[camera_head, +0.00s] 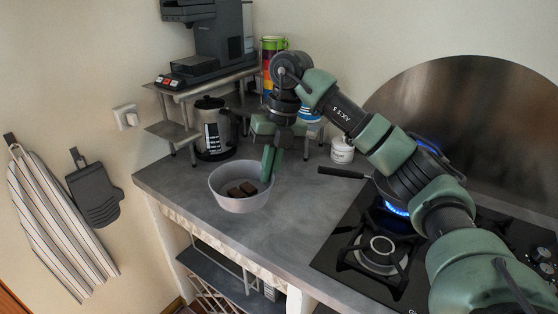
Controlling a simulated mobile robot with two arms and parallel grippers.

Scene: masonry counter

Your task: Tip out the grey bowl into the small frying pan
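The grey bowl (238,204) stands upright near the counter's front edge at the left, with several dark brown chunks (241,189) inside. My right gripper (271,164) points down at the bowl's right rim, its two green fingers close together. One finger overlaps the inside of the bowl; I cannot tell whether they grip the rim. The small frying pan is on the hob, mostly hidden behind my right arm; its black handle (341,172) sticks out to the left. My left gripper is not in view.
Blue flame (397,208) shows at the hob (335,256) near the pan. The counter (265,235) between bowl and hob is clear.

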